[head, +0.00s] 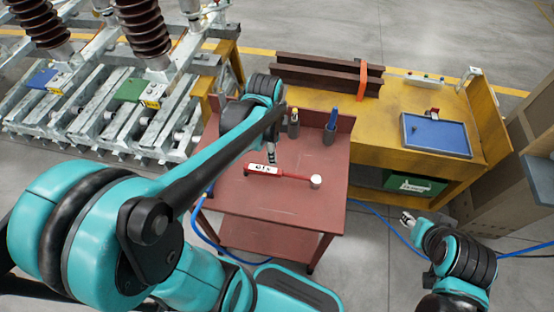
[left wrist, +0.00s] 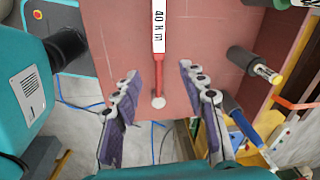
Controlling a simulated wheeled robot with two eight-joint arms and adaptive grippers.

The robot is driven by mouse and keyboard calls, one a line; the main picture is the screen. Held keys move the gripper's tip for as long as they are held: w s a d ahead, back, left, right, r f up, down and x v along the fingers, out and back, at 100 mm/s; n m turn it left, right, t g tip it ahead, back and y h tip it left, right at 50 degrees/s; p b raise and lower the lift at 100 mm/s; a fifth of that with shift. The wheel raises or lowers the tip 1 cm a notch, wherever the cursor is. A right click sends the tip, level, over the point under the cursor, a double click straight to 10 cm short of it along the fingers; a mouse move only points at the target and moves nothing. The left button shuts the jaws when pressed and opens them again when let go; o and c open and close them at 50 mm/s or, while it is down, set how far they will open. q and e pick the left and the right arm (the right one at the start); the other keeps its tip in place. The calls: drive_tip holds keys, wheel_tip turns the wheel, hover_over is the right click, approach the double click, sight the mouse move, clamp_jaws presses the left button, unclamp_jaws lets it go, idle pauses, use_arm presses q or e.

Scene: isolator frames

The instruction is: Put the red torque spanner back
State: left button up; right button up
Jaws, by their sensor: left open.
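The red torque spanner (head: 290,175) lies flat on the red table (head: 245,205). It has a white label with black print at its left part and a round white end at the right. My left gripper (head: 272,157) is open and empty above the table, just beyond the spanner in the head view. In the left wrist view the spanner (left wrist: 158,58) runs down between the open fingers of my left gripper (left wrist: 158,72), with its round end lowest. No contact shows. My right gripper (head: 407,217) is off to the right over the floor, away from the table; its fingers are too small to judge.
Two dark holders with a yellow-topped tool (head: 294,115) and a blue-handled tool (head: 332,120) stand at the table's back. A yellow bench (head: 390,118) behind carries steel beams, an orange clamp and a blue tray (head: 410,143). Blue hoses lie on the floor.

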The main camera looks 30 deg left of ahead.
use_arm(q)
drive_tip(key=s+d+r+n+t, duration=0.5)
drive_tip(key=s+d+n+t, duration=0.1)
drive_tip(key=n, duration=0.6)
drive_tip(key=shift+s+n, duration=0.3)
drive_tip(key=shift+s, duration=0.15)
idle(0.4)
